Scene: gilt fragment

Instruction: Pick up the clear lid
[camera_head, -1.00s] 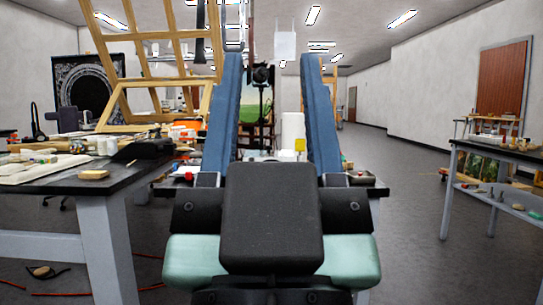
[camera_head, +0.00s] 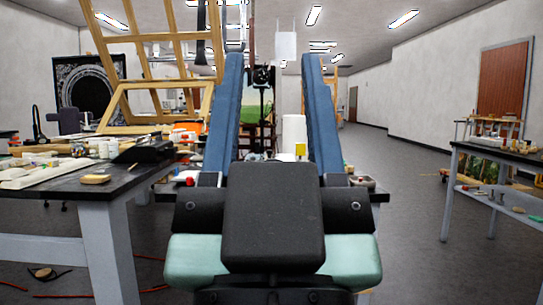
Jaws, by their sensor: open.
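I cannot make out the clear lid in the head view. Many small items crowd the left worktable (camera_head: 105,193), and they are too small to tell apart. My own body parts fill the middle of the view: a black block, teal pads and two upright blue bars. They hide what lies behind them. I cannot make out my gripper's fingertips in this view.
A black tray-like item (camera_head: 145,152) and a tan block (camera_head: 96,179) lie on the left worktable near its edge. A right worktable (camera_head: 490,152) has a lower shelf. A red cable (camera_head: 70,296) lies on the floor at left. Clear floor (camera_head: 400,190) runs between the tables.

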